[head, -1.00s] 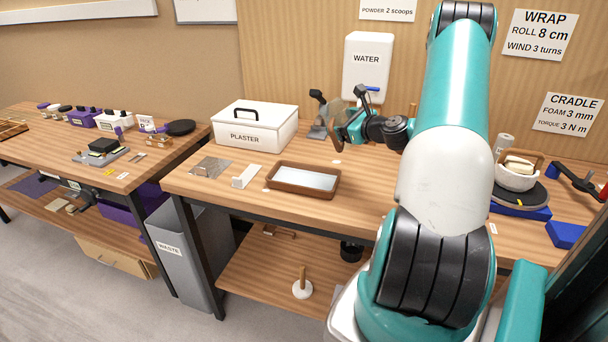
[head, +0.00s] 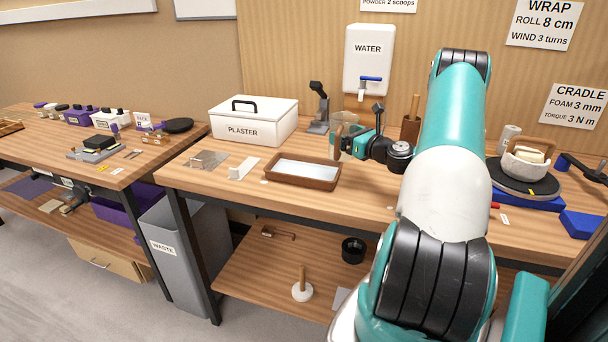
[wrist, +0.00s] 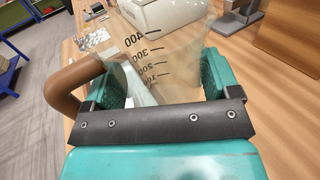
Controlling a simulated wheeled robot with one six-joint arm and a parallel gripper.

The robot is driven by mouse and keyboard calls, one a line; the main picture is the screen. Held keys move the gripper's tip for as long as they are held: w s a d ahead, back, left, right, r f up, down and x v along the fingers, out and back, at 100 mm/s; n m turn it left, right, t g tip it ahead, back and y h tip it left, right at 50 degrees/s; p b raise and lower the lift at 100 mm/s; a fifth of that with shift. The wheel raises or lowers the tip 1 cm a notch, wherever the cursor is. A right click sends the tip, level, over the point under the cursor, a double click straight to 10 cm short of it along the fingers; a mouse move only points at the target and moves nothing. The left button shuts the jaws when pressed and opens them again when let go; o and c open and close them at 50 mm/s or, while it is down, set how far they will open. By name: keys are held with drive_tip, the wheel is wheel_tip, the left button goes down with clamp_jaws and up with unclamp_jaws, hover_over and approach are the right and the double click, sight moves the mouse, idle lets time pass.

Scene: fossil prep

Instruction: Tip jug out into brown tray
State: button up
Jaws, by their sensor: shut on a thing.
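In the head view my gripper (head: 350,143) holds the jug (head: 338,138) above the bench, close behind the right end of the brown tray. The jug looks roughly upright there, partly hidden by the gripper; I cannot tell what is in it. The brown tray (head: 302,183) lies flat on the bench with a pale, whitish inside.
A white PLASTER box (head: 265,125) stands behind and left of the tray. A black-and-grey stand (head: 318,112) is behind the tray, and a WATER dispenser (head: 368,62) hangs on the wall.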

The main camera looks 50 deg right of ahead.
sight(353, 123)
drive_tip(key=shift+r+p, duration=2.4)
drive_tip(key=shift+r, duration=0.3)
drive_tip(key=shift+f, duration=0.1)
drive_tip(key=shift+s+a+f+b, duration=0.15)
drive_tip(key=shift+s+f+b, duration=0.15)
drive_tip(key=shift+b, duration=0.9)
drive_tip(key=s+a+b, duration=0.1)
drive_tip(key=b, duration=0.2)
drive_tip(key=shift+s, duration=0.15)
drive_tip(key=s+a+b, duration=0.3)
drive_tip(key=s+b, duration=0.2)
drive_tip(key=b, duration=0.7)
drive_tip(key=shift+s+a+r, duration=0.25)
drive_tip(key=shift+s+r, duration=0.05)
drive_tip(key=shift+s, duration=0.05)
